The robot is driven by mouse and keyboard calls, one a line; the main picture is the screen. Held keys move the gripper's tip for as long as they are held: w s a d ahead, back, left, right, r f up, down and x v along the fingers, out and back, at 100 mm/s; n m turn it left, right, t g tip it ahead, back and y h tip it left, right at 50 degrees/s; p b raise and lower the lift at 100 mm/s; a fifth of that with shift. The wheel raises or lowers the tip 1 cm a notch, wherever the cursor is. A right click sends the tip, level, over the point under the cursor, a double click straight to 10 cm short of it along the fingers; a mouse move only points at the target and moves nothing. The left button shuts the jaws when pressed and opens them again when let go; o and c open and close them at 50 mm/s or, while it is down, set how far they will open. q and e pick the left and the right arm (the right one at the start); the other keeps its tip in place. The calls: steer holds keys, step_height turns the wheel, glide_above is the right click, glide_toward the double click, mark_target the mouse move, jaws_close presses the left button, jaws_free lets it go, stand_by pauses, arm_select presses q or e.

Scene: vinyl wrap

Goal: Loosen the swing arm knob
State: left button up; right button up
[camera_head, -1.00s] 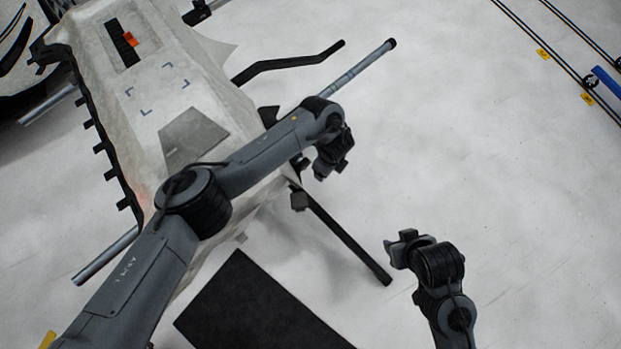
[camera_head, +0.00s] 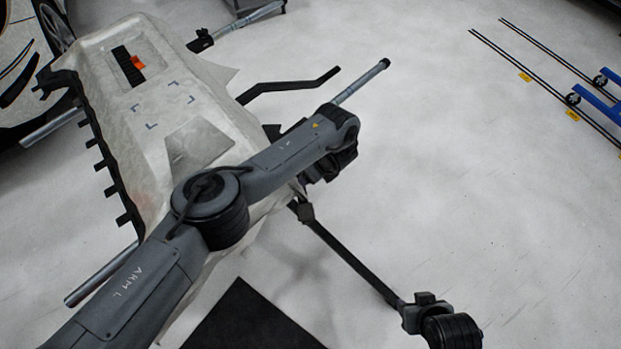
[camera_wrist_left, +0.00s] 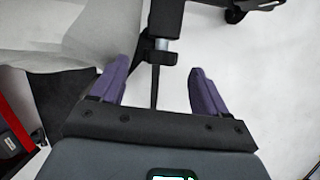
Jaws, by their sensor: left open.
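A stand with a dark swing arm (camera_head: 345,257) and a silver rod (camera_head: 362,82) is partly hidden behind my left arm. A small black block (camera_head: 305,212) sits at the arm's upper end. In the left wrist view, a black clamp block (camera_wrist_left: 158,57) below a silver collar sits ahead of my left gripper (camera_wrist_left: 158,82). Its two purple fingers are apart, on either side of the line of the block and a thin dark rod. I cannot tell which part is the knob. My right gripper (camera_head: 420,304) is at the swing arm's lower end; contact and jaw opening are unclear.
A large pale panel (camera_head: 165,100) with a black toothed edge lies at the left. A dark mat (camera_head: 245,320) is on the floor at the bottom. Rails and a blue frame (camera_head: 605,95) stand at upper right.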

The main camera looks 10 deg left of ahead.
arm_select(q)
steer(key=shift+b+x, duration=0.8)
steer(key=shift+x, duration=1.35)
steer(key=shift+c, duration=0.2)
